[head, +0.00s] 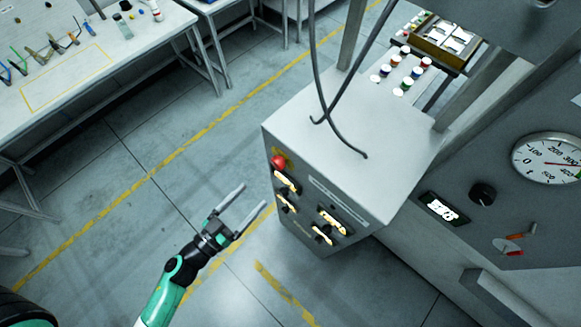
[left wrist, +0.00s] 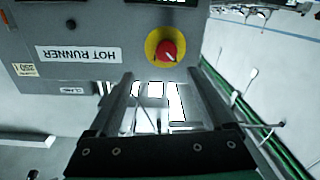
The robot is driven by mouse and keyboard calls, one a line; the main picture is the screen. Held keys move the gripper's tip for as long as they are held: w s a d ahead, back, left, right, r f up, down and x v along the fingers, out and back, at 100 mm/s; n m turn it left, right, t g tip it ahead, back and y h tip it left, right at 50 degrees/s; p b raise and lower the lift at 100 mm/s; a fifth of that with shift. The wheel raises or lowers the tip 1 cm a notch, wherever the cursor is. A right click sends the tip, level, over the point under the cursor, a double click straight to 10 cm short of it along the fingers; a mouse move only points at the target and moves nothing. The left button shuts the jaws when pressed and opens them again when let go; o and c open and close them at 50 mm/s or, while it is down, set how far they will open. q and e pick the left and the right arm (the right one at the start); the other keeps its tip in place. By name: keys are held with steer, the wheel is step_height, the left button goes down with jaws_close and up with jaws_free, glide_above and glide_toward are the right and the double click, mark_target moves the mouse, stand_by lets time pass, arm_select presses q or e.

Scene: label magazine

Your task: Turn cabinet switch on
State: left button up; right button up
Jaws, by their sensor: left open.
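The grey cabinet (head: 350,130) stands right of centre in the head view. Its front carries a red knob (head: 278,161) on a yellow plate, with several bright panels and small dark controls below. In the left wrist view the red knob (left wrist: 167,51) has a pale mark and sits just beyond the fingertips, near the right one. My left gripper (head: 254,196) is open and empty, in front of the cabinet, apart from the knob. In the left wrist view its fingers (left wrist: 161,77) are spread, with bright panels between them. Whether the switch is on cannot be told.
Dark cables (head: 340,110) run down to the cabinet top. A machine panel with a gauge (head: 549,158) and a small dark knob (head: 482,194) stands at right. A workbench (head: 90,90) with tools is at upper left. The floor left of the cabinet is clear.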

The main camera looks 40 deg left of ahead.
mark_target(276, 166)
arm_select(q)
steer(key=w, duration=0.3)
steer(key=w+a, duration=0.1)
steer(key=w, duration=0.7)
steer(key=shift+w+a+b, duration=0.15)
steer(key=shift+a+b, duration=0.1)
steer(key=shift+b, duration=0.15)
jaws_close()
